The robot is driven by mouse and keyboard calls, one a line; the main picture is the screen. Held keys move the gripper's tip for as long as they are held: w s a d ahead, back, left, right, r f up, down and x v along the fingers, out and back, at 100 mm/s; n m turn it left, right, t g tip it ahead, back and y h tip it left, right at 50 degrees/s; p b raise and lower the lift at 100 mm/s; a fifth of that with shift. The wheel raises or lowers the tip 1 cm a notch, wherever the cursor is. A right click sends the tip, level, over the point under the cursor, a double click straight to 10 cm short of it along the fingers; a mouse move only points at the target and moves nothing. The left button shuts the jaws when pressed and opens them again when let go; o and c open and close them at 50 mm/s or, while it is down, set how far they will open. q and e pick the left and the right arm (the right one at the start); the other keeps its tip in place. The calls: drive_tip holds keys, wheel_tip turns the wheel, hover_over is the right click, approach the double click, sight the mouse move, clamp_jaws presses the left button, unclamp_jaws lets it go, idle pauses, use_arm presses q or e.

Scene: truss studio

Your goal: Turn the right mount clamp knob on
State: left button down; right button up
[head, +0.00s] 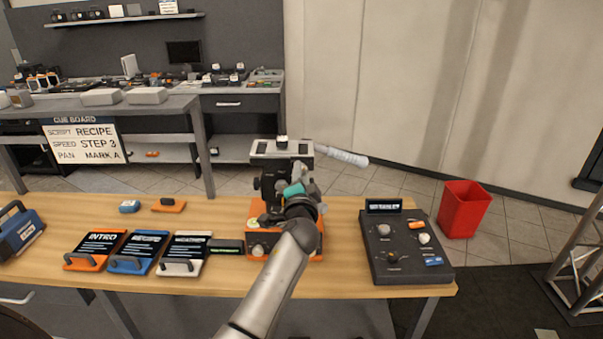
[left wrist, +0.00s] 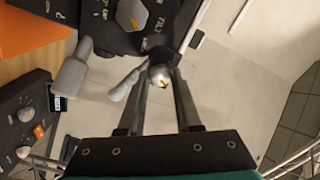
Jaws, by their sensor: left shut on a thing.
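The mount is a dark grey head with a pale top plate (head: 270,148), standing on an orange base (head: 314,250) on the wooden table. My left gripper (head: 297,186) is at the mount's right side, and my arm hides part of the mount. A larger grey tilt knob (left wrist: 131,14) with an orange mark sits apart from the fingers. My right gripper is not in view.
A pale handle (head: 342,155) sticks out to the right from the mount. A dark control panel (head: 392,275) with knobs stands at the table's right. Several cards (head: 139,254) lie left. A red bin (head: 464,209) stands on the floor behind the table.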

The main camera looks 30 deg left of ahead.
use_arm(q)
drive_tip(key=shift+r+m, duration=0.1)
drive_tip(key=shift+m, duration=1)
drive_tip(key=c, duration=0.6)
unclamp_jaws()
drive_tip(key=v, duration=1.5)
drive_tip(key=shift+s, duration=0.15)
